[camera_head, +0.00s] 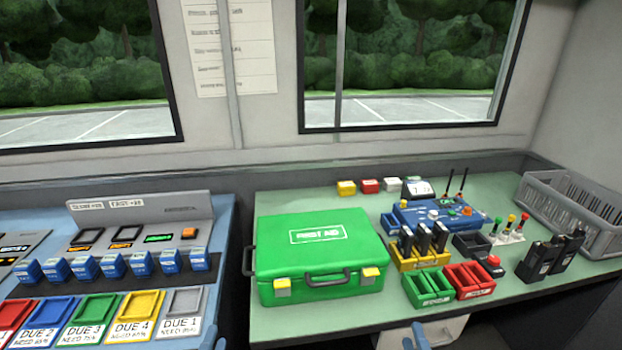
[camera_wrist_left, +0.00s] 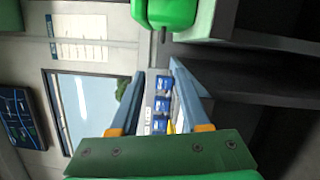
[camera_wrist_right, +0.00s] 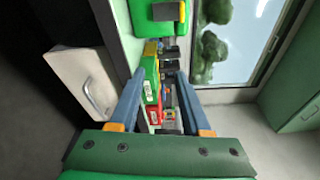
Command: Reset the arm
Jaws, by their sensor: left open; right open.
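My left gripper shows only as a blue tip (camera_head: 221,344) at the bottom edge of the head view, near the front of the blue console. In the left wrist view my left gripper (camera_wrist_left: 155,72) has its blue fingers apart with nothing held between them. My right gripper (camera_head: 416,337) shows as blue fingers at the bottom edge of the head view, in front of the green table. In the right wrist view my right gripper (camera_wrist_right: 161,73) is open and empty, with the table's items farther off beyond the fingers. Most of both arms is out of the head view.
A green first-aid case (camera_head: 320,260) stands on the green table (camera_head: 285,325). A blue radio unit (camera_head: 440,217), red bins (camera_head: 470,281), green bins (camera_head: 428,288) and a grey crate (camera_head: 575,215) are to its right. The blue console (camera_head: 225,235) at left holds several blue blocks and coloured trays.

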